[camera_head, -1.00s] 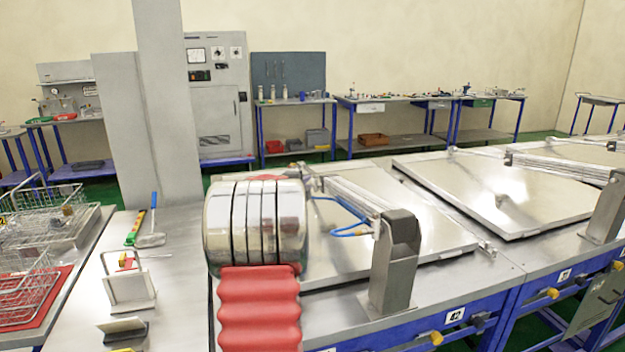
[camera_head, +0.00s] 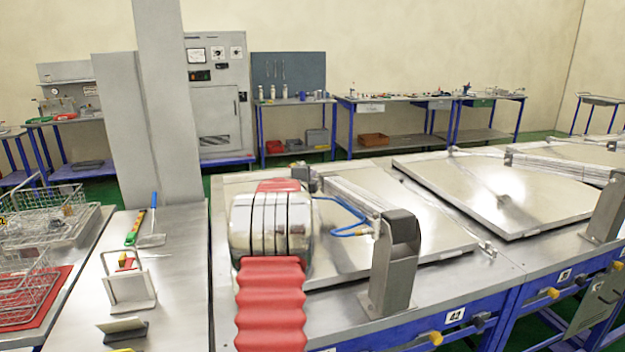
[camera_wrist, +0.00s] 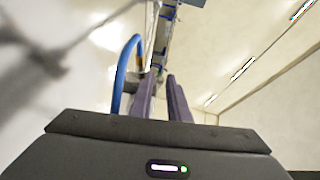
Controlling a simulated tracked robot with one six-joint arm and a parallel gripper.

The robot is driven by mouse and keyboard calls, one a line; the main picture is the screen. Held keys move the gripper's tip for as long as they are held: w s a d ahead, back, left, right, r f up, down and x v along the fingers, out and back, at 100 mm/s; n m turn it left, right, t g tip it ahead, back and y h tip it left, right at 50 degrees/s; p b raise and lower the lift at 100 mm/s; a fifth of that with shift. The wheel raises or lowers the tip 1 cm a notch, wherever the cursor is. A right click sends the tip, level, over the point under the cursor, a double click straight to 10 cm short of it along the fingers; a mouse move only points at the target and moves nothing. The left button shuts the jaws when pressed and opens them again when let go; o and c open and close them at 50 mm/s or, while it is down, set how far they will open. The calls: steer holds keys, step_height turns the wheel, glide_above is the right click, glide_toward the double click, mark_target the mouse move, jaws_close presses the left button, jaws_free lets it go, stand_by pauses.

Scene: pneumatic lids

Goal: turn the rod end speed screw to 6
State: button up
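The pneumatic cylinder (camera_head: 352,194) lies on the near metal lid (camera_head: 425,225), behind an upright grey bracket (camera_head: 393,270). A blue hose (camera_head: 343,212) loops along its left side. In the head view my arm hides the gripper.
A second lid (camera_head: 495,190) with its own cylinder is to the right. A grey pillar (camera_head: 165,110) stands behind the bench.

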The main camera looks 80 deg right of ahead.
steer(key=shift+c, duration=0.2)
jaws_close()
